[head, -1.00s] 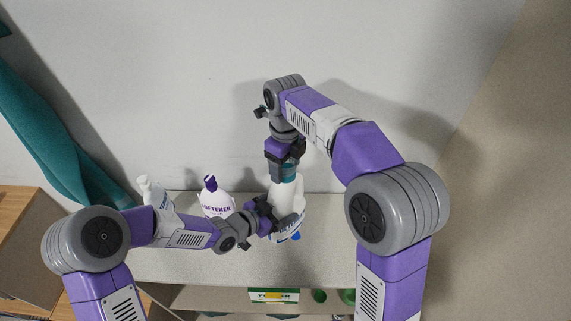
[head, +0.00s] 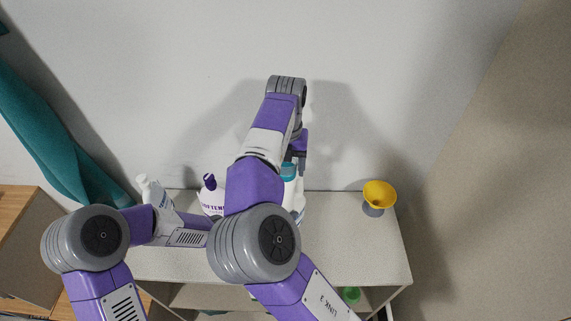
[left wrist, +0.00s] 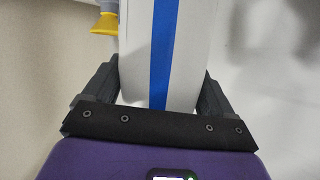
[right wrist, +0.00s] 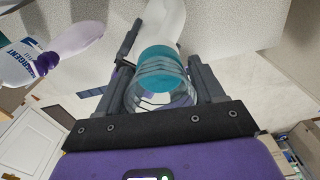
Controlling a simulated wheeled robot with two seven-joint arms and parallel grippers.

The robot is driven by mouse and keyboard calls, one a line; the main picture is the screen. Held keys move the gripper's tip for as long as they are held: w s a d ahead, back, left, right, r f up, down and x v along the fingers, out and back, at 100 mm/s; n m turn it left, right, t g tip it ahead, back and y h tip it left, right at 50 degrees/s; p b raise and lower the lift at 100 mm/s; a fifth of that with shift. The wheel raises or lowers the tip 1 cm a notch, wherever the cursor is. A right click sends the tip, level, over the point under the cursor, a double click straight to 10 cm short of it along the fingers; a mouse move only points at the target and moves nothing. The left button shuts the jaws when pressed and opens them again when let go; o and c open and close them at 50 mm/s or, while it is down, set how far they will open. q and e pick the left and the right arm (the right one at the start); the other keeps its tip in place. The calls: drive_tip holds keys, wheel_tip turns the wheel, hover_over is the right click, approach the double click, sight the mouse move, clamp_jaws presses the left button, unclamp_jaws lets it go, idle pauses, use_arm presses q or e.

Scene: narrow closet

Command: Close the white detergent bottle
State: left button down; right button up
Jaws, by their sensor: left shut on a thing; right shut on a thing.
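The white detergent bottle (head: 299,204) stands on the shelf top, partly hidden by my right arm. In the left wrist view its white side with a blue stripe (left wrist: 190,50) fills the space between the fingers. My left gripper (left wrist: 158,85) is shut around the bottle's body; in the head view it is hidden. The teal cap (head: 289,171) is at the top of the bottle. My right gripper (right wrist: 163,62) comes from above and is shut on the cap (right wrist: 160,58), which has a clear part towards the camera. I cannot tell how tightly the cap sits.
A softener bottle with a purple cap (head: 210,181) and another white bottle (head: 146,186) stand to the left. A yellow funnel-shaped thing (head: 380,193) stands at the shelf's right end. The shelf top (head: 345,245) between is clear. The wall (head: 380,90) is close behind.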

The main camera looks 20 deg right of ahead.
drive_tip(key=shift+w+d+r+m, duration=0.1)
drive_tip(key=shift+w+r+m, duration=0.05)
drive_tip(key=shift+r+m, duration=0.15)
drive_tip(key=o, duration=1)
drive_tip(key=shift+r, duration=2.25)
